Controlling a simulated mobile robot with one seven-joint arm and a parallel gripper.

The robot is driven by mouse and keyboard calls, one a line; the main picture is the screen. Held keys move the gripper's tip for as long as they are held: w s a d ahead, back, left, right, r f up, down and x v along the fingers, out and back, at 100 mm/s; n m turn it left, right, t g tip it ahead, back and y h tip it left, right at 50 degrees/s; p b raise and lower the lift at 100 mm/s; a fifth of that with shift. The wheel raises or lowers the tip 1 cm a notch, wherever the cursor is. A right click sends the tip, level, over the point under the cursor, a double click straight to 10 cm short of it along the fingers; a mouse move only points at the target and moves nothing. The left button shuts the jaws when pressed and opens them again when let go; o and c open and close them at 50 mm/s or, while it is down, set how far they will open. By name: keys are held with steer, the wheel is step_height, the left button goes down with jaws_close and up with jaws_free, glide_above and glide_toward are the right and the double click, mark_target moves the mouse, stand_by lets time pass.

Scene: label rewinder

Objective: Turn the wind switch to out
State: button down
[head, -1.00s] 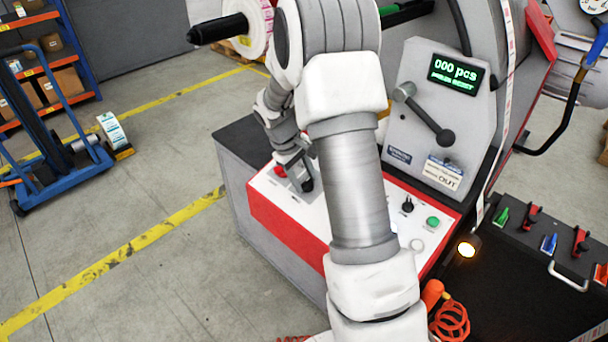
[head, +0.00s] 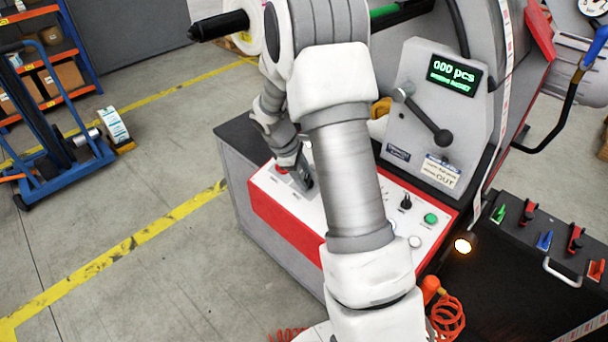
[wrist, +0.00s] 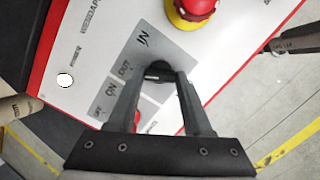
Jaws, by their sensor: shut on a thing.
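The wind switch (wrist: 158,68) is a small dark knob on the white control panel, beside a grey label plate (wrist: 130,62) marked IN and OUT. In the wrist view my gripper (wrist: 160,78) has both fingertips closed around the knob, one on each side. The fingers hide most of the knob, so its pointing direction is not clear. In the head view my gripper (head: 303,178) is down at the left part of the panel, and the switch is hidden there by it.
A red stop button (wrist: 195,8) on a yellow base is close to the switch. A black knob (head: 406,202) and a green button (head: 431,218) are farther right on the panel. A lever (head: 425,120) stands below the display (head: 454,75).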

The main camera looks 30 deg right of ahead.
stand_by(0.3)
steer(key=shift+c, duration=1.6)
jaws_free()
steer(key=shift+r, duration=0.1)
steer(key=p+v, duration=0.1)
steer(key=v, duration=1.6)
steer(key=shift+r+p, duration=0.15)
steer(key=shift+p, duration=0.15)
steer(key=shift+a, duration=0.1)
